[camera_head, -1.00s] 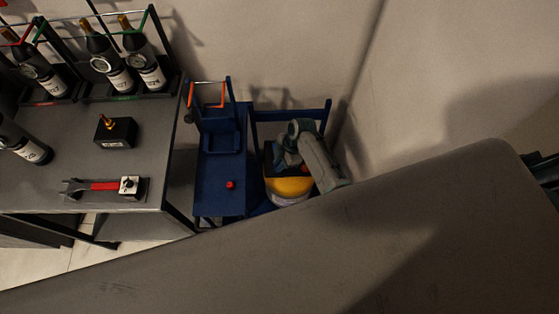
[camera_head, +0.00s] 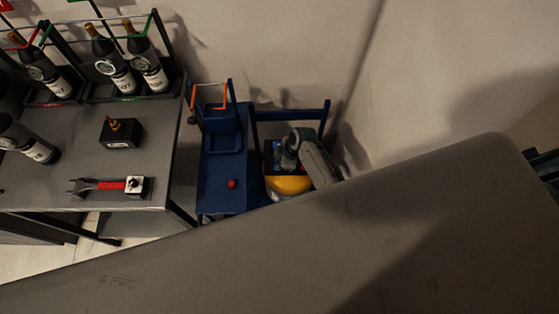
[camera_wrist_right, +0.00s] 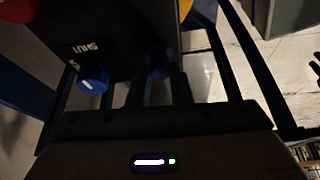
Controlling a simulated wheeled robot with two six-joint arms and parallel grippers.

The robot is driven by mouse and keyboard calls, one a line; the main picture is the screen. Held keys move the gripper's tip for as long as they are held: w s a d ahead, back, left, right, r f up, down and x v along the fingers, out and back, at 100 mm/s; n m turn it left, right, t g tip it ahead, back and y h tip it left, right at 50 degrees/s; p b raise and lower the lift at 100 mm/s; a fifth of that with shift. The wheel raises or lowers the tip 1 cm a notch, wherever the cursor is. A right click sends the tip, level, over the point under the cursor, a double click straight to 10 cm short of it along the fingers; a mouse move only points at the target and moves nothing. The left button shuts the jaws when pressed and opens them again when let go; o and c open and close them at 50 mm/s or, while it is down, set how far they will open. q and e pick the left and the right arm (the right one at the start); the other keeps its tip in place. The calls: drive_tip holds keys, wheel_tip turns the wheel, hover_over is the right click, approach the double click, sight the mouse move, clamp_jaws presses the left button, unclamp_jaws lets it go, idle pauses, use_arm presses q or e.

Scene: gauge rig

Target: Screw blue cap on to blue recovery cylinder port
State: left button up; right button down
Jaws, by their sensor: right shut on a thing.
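The recovery cylinder (camera_head: 290,186) has a yellow top and stands beside the blue cart, partly hidden by my right arm. My right gripper (camera_head: 284,163) is over it, small and dark in the head view. In the right wrist view my right gripper (camera_wrist_right: 158,88) is shut on a blue cap (camera_wrist_right: 158,66), dim between the fingertips. The cap is against or just in front of a dark block marked "SHUT"; whether it touches a port, I cannot tell. A blue knob (camera_wrist_right: 93,80) with a white mark is left of the fingers. My left gripper is out of view.
The blue cart (camera_head: 215,200) carries a red knob (camera_head: 232,184). A grey bench (camera_head: 80,165) at left holds dark bottles, a red-handled tool (camera_head: 110,186) and a black block (camera_head: 121,132) with a brass fitting. A wall rises behind the cart.

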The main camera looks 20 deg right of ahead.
drive_tip(key=shift+w+r+m+t+p, duration=0.2)
drive_tip(key=shift+m+t+p, duration=0.3)
drive_tip(key=shift+m, duration=0.7)
drive_tip(key=shift+d+f+m+h, duration=0.1)
drive_tip(key=shift+d+m+h, duration=0.05)
drive_tip(key=shift+m+h, duration=0.2)
drive_tip(key=shift+m+h+p, duration=0.25)
drive_tip(key=shift+m+p, duration=0.4)
drive_tip(key=shift+s+m+t+h+p, duration=0.1)
drive_tip(key=shift+m+t+h+p, duration=0.35)
drive_tip(key=shift+m, duration=0.75)
drive_tip(key=shift+d+f+m+t+p, duration=0.1)
drive_tip(key=shift+m+t+p, duration=0.2)
drive_tip(key=shift+m, duration=0.5)
drive_tip(key=shift+h, duration=0.25)
